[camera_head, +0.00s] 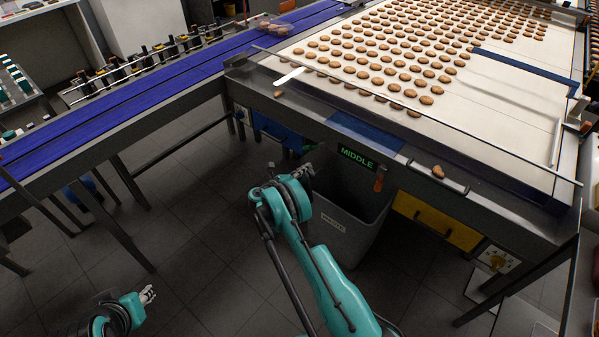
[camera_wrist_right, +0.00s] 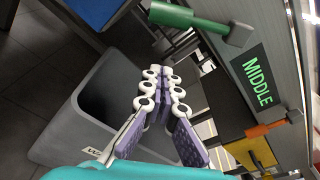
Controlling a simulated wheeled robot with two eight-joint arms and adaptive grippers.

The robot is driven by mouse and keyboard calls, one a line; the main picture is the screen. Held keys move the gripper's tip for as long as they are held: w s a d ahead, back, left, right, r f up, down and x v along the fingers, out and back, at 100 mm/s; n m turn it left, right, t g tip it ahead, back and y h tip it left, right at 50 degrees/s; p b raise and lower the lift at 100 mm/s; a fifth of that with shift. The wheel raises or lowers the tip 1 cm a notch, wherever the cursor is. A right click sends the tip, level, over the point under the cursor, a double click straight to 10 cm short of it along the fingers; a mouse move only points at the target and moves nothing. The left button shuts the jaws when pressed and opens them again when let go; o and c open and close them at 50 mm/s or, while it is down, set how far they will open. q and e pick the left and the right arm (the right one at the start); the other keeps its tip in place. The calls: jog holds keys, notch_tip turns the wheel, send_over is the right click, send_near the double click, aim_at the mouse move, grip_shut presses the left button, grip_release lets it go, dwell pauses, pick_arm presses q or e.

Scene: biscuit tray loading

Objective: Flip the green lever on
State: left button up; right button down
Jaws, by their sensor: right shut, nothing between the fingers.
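The green lever (camera_wrist_right: 190,18) shows at the top of the right wrist view, its handle sticking out from a dark grey pivot on the table's side, near the MIDDLE sign (camera_wrist_right: 257,80). In the head view the lever (camera_head: 309,142) is a small green patch left of the sign, and its position is hard to judge. My right gripper (camera_head: 304,172) is just below it, shut and empty. In the wrist view its fingertips (camera_wrist_right: 164,76) are apart from the lever. My left gripper (camera_head: 148,294) is low at the left, far from the lever; its fingers are too small to judge.
A grey waste bin (camera_head: 345,232) stands under the table edge, below my right gripper. An orange lever (camera_head: 379,183) is right of the sign. A yellow drawer (camera_head: 435,220) and a blue drawer (camera_head: 277,134) sit under the biscuit conveyor (camera_head: 515,100). A blue belt (camera_head: 120,108) runs left.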

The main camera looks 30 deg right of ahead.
aim_at(314, 147)
jog(key=shift+w+d+r+b, duration=0.55)
jog(key=shift+w+d+r, duration=0.1)
jog(key=shift+w+d, duration=0.2)
jog(key=shift+w+d+r+b, duration=0.55)
jog(key=shift+w+d+r, duration=0.15)
jog(key=shift+w, duration=0.15)
